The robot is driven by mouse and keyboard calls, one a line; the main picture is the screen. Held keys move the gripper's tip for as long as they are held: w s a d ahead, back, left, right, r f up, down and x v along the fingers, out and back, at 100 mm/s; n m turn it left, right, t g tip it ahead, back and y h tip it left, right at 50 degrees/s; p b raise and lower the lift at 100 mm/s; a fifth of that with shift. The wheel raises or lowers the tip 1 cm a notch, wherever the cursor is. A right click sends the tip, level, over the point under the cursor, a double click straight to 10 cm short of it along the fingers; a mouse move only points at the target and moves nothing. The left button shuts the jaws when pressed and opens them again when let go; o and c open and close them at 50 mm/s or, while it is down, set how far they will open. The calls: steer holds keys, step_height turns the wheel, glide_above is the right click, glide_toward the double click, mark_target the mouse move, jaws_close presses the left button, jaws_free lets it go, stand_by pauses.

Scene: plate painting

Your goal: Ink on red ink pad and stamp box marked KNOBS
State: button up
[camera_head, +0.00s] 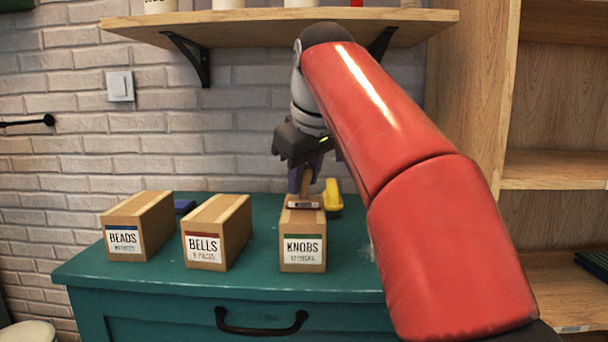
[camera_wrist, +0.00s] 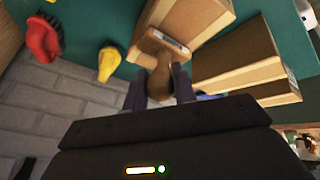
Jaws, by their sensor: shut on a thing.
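My gripper (camera_head: 305,172) is shut on the wooden handle of a stamp (camera_head: 304,202), which also shows in the wrist view (camera_wrist: 157,63). The stamp is roughly upright, with its wide base down over the top of the box marked KNOBS (camera_head: 302,238). I cannot tell whether the base touches the box. The KNOBS box has a green-striped label and also shows in the wrist view (camera_wrist: 198,14). No red ink pad is clearly visible.
Boxes marked BELLS (camera_head: 218,232) and BEADS (camera_head: 138,226) stand left on the teal cabinet (camera_head: 345,262). A yellow object (camera_head: 333,196) lies behind KNOBS. A red object with dark bristles (camera_wrist: 42,40) shows in the wrist view. A blue item (camera_head: 184,206) is behind the boxes. A shelf (camera_head: 230,24) hangs above.

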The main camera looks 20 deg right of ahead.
steer(key=shift+r+p, duration=1)
steer(key=shift+r, duration=0.2)
steer(key=shift+w+r, duration=0.2)
steer(key=shift+r, duration=1.7)
steer(key=shift+s+r, duration=0.15)
steer(key=shift+r, duration=0.2)
